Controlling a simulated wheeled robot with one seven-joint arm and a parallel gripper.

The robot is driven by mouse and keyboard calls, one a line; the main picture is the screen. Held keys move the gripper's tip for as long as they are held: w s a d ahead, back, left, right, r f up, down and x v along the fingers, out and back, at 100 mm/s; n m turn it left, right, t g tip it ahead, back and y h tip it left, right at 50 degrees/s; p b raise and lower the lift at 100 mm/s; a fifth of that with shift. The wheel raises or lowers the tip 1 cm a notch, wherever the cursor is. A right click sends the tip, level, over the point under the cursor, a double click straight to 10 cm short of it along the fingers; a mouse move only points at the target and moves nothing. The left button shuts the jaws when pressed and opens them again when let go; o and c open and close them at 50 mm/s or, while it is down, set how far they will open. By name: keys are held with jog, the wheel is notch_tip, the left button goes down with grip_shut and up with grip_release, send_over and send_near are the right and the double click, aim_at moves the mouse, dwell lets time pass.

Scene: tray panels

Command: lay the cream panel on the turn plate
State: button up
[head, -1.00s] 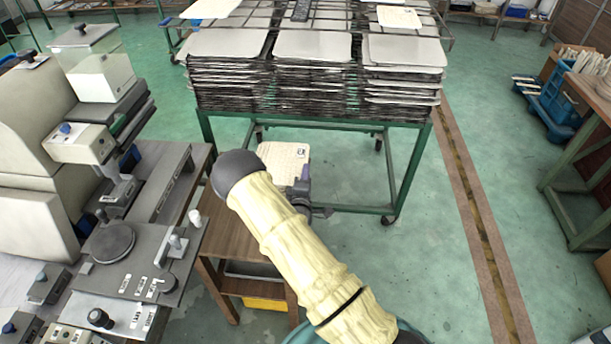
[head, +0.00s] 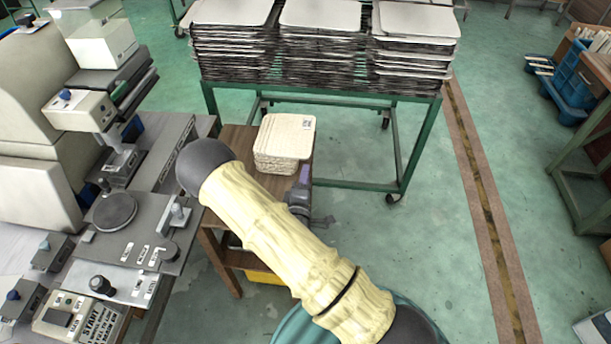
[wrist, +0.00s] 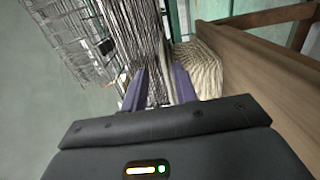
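The cream panel (head: 286,130) lies on top of a cream stack on a small wooden table, with a small label at its far right corner. The stack's ridged side (wrist: 207,72) shows in the wrist view, right of my fingers. The turn plate seems to be the round dark disc (head: 114,211) on the grey machine at left, with nothing on it. My gripper (head: 304,177) is beside the stack's near right side.
A green-framed rack (head: 300,93) piled with flat trays stands behind the wooden table (head: 235,138). The grey machine (head: 150,185), with knobs and upright posts near the disc, is close on the left. Green floor (head: 420,250) is clear to the right.

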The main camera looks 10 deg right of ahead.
dwell(0.3)
jog(key=s+d+r+m+g+y, duration=0.2)
jog(key=s+r+m+g+y, duration=0.1)
jog(key=s+r+m+g, duration=0.4)
jog(key=s+d+r+m+g+y, duration=0.2)
jog(key=s+r+m+g, duration=0.4)
jog(key=s, duration=0.5)
jog(key=shift+s+r+m+g+y, duration=0.2)
jog(key=shift+r+m+g+y, duration=0.15)
jog(key=shift+m+g+y, duration=0.25)
jog(key=p+v, duration=0.2)
jog(key=w+p+v, duration=0.1)
jog(key=p+v, duration=0.2)
jog(key=shift+w+r, duration=0.1)
jog(key=shift+r, duration=0.1)
